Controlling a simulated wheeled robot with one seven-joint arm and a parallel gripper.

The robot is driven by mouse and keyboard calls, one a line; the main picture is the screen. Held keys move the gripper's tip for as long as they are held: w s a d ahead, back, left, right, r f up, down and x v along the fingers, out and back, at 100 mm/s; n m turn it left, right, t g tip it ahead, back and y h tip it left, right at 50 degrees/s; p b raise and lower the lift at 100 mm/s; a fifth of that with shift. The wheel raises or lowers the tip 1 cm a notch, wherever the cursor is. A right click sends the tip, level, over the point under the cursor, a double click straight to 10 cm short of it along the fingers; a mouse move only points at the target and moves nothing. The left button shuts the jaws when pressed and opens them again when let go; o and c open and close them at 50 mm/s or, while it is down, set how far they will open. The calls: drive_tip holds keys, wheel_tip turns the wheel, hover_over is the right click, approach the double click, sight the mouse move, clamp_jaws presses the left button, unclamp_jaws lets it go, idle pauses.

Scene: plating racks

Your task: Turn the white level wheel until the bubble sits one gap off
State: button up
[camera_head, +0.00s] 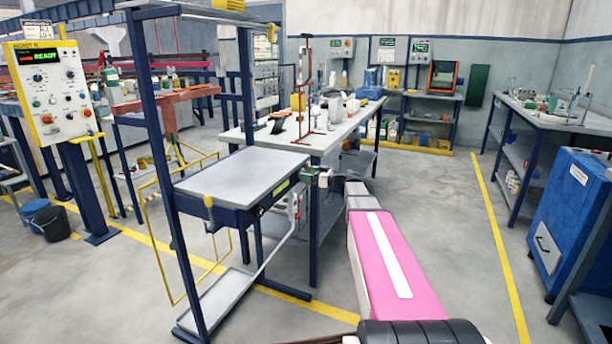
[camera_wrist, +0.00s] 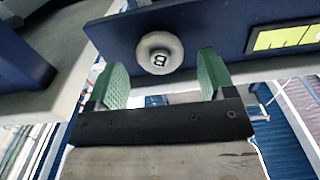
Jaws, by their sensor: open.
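A round white wheel (camera_wrist: 160,53) with a dark square mark at its centre sits on the dark blue edge beam of a bench (camera_wrist: 215,38). My gripper (camera_wrist: 162,72) is open, with its two green fingers apart. In the wrist view the wheel shows between and just beyond the fingertips, with a gap on each side; I cannot tell whether they reach around it. In the head view my gripper (camera_head: 314,176) is at the right corner of the grey-topped bench (camera_head: 243,176), and the wheel cannot be made out. No bubble can be made out in either view.
A yellow-green label (camera_wrist: 287,38) is on the beam right of the wheel. A longer table (camera_head: 270,136) with lab items stands behind the bench. A control panel (camera_head: 45,90) is at left, a blue cabinet (camera_head: 575,205) at right. The floor (camera_head: 455,230) right of my arm is clear.

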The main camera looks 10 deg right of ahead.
drive_tip(key=shift+x, duration=0.8)
drive_tip(key=c, duration=0.9)
drive_tip(key=shift+m, duration=2.2)
drive_tip(key=o, duration=0.9)
drive_tip(key=shift+d, duration=0.15)
drive_tip(key=v, duration=1)
drive_tip(key=shift+s+d, duration=0.2)
drive_tip(key=shift+d, duration=0.05)
